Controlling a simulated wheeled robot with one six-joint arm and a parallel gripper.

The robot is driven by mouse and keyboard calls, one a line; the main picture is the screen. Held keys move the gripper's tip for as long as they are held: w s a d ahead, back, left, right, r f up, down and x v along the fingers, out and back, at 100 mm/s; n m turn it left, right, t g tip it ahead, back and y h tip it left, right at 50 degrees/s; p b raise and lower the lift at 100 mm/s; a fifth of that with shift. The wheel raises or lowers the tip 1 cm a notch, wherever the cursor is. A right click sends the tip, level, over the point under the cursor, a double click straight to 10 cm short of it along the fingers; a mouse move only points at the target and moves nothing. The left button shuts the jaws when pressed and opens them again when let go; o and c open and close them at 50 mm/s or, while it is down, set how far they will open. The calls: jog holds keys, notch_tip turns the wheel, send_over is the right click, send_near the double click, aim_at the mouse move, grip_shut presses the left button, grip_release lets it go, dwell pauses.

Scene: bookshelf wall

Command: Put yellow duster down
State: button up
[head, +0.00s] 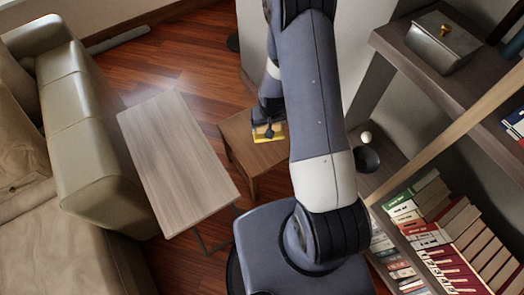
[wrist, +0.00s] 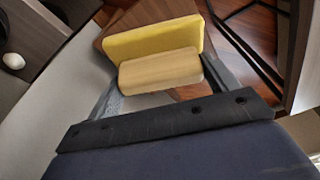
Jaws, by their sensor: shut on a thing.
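The yellow duster (head: 270,132) is in my gripper (head: 267,112), over the small brown wooden side table (head: 238,132) in the head view. In the wrist view the duster shows as a yellow pad (wrist: 150,37) with a pale wooden block (wrist: 160,69) on it, between my two fingers. My gripper is shut on it. The brown table top shows behind the duster in the wrist view. I cannot tell whether the duster touches the table top. My arm hides part of the table's right side.
A longer grey-wood table (head: 178,160) stands left of the brown one, with a beige sofa (head: 85,130) beyond it. A bookshelf with books (head: 440,225), a metal box (head: 443,42) and a dark bowl (head: 367,158) is at the right. A pale round object (head: 366,137) lies near the bowl.

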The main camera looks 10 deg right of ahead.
jog(key=w+f+t+b, duration=0.1)
jog(key=w+f+b, duration=0.3)
jog(key=b, duration=1.3)
jog(key=w+f+t+b, duration=0.1)
jog(key=w+f+b, duration=0.3)
jog(key=f+b, duration=0.8)
jog(key=b, duration=0.5)
jog(key=shift+w, duration=0.15)
notch_tip(320, 180, down, 10)
jog(key=b, duration=0.4)
jog(key=shift+f+b, duration=0.2)
jog(key=shift+b, duration=0.1)
jog(key=o, duration=1.2)
jog(key=shift+r, duration=0.15)
